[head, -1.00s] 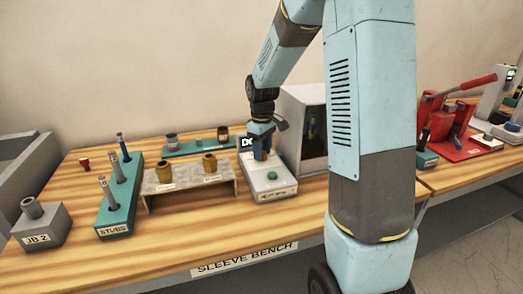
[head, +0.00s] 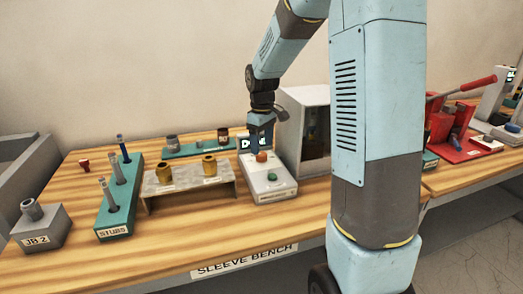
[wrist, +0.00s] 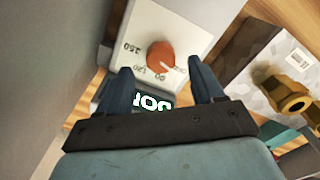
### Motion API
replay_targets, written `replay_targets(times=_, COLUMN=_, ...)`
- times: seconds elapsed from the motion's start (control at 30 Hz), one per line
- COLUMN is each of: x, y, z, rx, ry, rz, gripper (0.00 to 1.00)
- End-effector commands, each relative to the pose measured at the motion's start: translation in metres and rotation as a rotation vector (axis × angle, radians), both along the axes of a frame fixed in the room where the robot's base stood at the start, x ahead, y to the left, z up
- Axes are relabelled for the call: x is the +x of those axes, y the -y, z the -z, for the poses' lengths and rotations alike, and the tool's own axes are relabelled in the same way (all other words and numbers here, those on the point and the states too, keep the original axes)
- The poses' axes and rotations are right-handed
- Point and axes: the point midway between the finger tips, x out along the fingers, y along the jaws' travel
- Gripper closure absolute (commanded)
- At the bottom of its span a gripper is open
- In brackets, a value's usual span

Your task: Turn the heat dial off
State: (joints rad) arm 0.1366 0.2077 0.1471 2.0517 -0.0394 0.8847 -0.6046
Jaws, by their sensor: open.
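The heat dial is an orange-red round knob (head: 261,156) on top of a white control box (head: 262,192). In the wrist view the dial (wrist: 161,57) stands on the white panel, ringed by printed numbers such as 150. Its pale pointer mark seems to face the lower right there; the label beside it is too small to read.
A grey-white oven-like cabinet (head: 303,110) stands close at the box's right. A stand with brass bushings (head: 187,187) is at its left, and a green stub rack (head: 118,205) further left. A green button (head: 272,176) sits on the box front.

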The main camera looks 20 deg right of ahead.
Motion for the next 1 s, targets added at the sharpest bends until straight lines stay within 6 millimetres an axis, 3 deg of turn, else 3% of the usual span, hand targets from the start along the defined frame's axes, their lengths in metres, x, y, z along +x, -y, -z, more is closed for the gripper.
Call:
replay_targets(times=0.3, x=0.001, y=0.000, z=-0.065, rx=0.000, ry=0.004, rz=0.002, gripper=0.33)
replay_targets(times=0.5, x=0.001, y=0.000, z=-0.091, rx=0.000, ry=0.002, rz=0.002, gripper=0.33)
replay_targets(times=0.7, x=0.001, y=0.000, z=-0.103, rx=0.001, ry=0.001, rz=0.001, gripper=0.33)
replay_targets(times=1.0, x=0.001, y=0.000, z=-0.103, rx=0.000, ry=0.000, rz=0.001, gripper=0.33)
